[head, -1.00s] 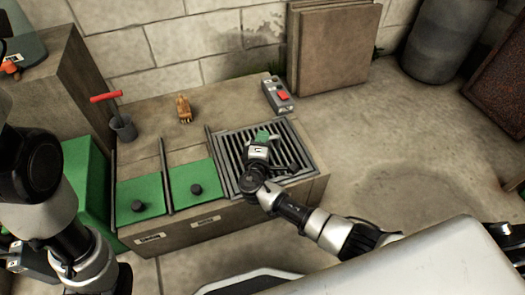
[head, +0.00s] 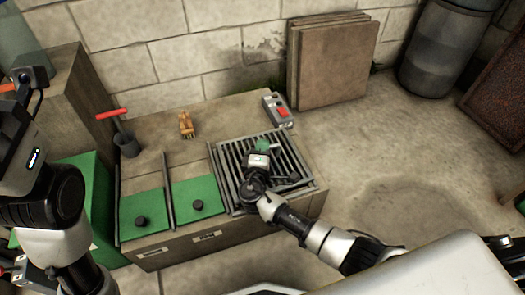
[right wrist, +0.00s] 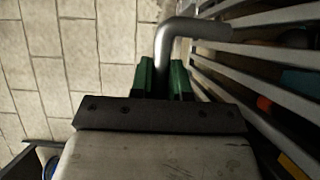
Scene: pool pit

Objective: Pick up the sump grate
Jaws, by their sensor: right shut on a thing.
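The sump grate (head: 232,168) is a grey square of parallel bars at the right end of the low bench. In the right wrist view the grate (right wrist: 270,92) fills the right side, with a bent grey bar handle (right wrist: 197,29). My right gripper (head: 262,146) is over the grate, its arm reaching in from the lower right. In the right wrist view its green fingertips (right wrist: 165,76) are shut on the handle. I cannot tell whether the grate is clear of its seat. My left arm is at the left edge; its fingertips do not show.
Two green lids (head: 196,198) with black knobs lie left of the grate. A grey box with a red switch (head: 280,110), a brush (head: 186,124) and a cup with a red-handled tool (head: 127,145) stand on the bench. Boards (head: 335,65) lean on the wall.

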